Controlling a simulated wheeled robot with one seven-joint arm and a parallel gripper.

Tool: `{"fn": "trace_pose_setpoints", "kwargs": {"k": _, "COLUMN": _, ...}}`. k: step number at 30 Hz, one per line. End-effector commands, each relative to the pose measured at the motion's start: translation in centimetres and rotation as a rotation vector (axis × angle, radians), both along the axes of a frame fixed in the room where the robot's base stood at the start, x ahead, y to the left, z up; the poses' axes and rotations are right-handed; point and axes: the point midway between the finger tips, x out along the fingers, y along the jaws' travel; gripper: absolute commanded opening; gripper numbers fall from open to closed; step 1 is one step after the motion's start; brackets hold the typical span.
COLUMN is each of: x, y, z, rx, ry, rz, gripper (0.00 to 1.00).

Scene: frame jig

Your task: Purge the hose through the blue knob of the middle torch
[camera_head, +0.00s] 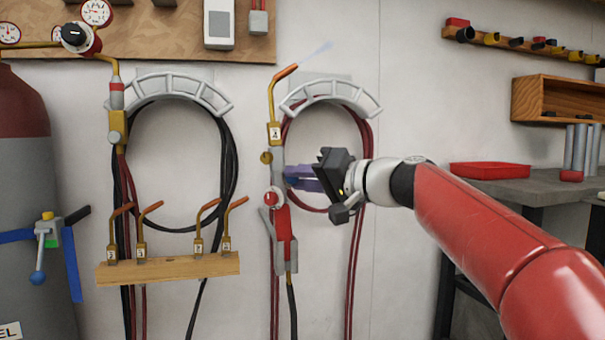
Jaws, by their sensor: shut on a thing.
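The torch (278,165) hangs upright on the wall in the middle of the view, with a brass tip (274,105) bent up to the right. A faint pale-blue plume (315,53) shows beyond the tip's end. A red knob (270,198) is low on the torch's left side. My gripper (291,178) reaches in from the right, its purple-blue fingers at the torch's right side. It is shut on the blue knob, which the fingers mostly hide. How far the knob is turned cannot be seen.
Red hose hangs in a loop over a grey hanger (330,91) behind my gripper. A gas cylinder (25,160) stands far left, a workbench (530,188) right.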

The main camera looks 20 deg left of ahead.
Motion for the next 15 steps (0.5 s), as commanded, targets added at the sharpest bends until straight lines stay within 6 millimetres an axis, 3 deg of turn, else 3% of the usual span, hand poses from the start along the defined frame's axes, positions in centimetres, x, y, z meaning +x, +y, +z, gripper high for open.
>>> {"fn": "trace_pose_setpoints", "kwargs": {"k": 15, "x": -0.04, "y": 0.01, "z": 0.24, "rx": 0.077, "ry": 0.309, "rz": -0.035, "gripper": 0.01}}
